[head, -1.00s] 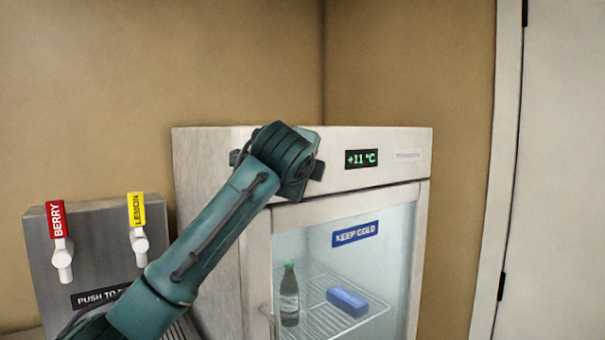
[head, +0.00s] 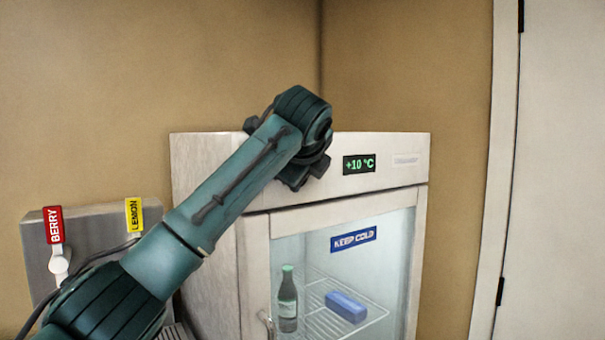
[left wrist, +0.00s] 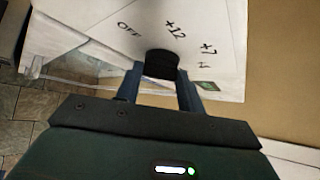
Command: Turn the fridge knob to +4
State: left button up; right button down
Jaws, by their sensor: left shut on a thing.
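The fridge (head: 210,240) stands in the corner, and its display (head: 359,164) reads +10 °C. The fridge knob (left wrist: 161,63) is a dark round knob in the left wrist view, with the marks OFF, +12 and +7 around it and a further mark partly hidden. My left gripper (left wrist: 162,78) is shut on the knob, one finger on each side. In the head view my left arm (head: 225,190) covers the knob and the fingers. My right gripper is in neither view.
A drink dispenser (head: 37,268) with BERRY (head: 54,225) and LEMON (head: 134,214) tags stands left of the fridge, partly behind my arm. Behind the closed glass door are a bottle (head: 288,305) and a blue box (head: 346,307). A white door (head: 565,170) is at the right.

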pick_arm(q)
jog(key=o, duration=1)
jog(key=b+v, duration=0.3)
jog(key=v, duration=1)
jog(key=shift+b, duration=0.35)
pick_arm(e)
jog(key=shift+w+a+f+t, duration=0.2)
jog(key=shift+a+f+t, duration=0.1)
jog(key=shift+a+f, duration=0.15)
